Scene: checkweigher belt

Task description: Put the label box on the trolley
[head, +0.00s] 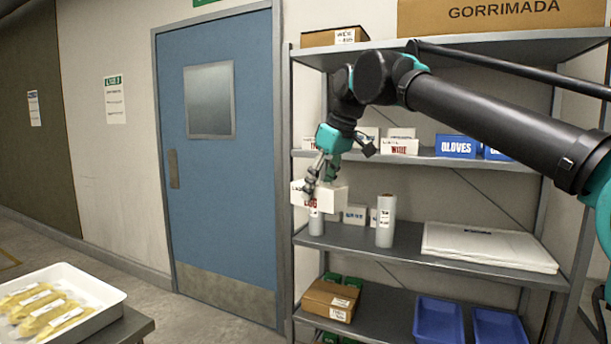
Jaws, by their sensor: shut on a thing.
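My gripper (314,190) is shut on a white box with red lettering (328,201), partly covered by the fingers. The lettering is too small and covered to read in full, so I take it to be the label box. The gripper holds it at the left front of the metal shelf unit, in front of a grey-white roll (316,225) on the middle shelf. Whether the box touches the roll I cannot tell. I cannot make out a trolley in the head view.
The shelf unit (420,244) also holds a taller roll (385,222), small white boxes (354,214), flat white sheets (488,246), blue bins (438,318) and a brown carton (330,300). A white tray (110,296) of yellow packets stands at lower left. Floor is clear before the blue door (222,170).

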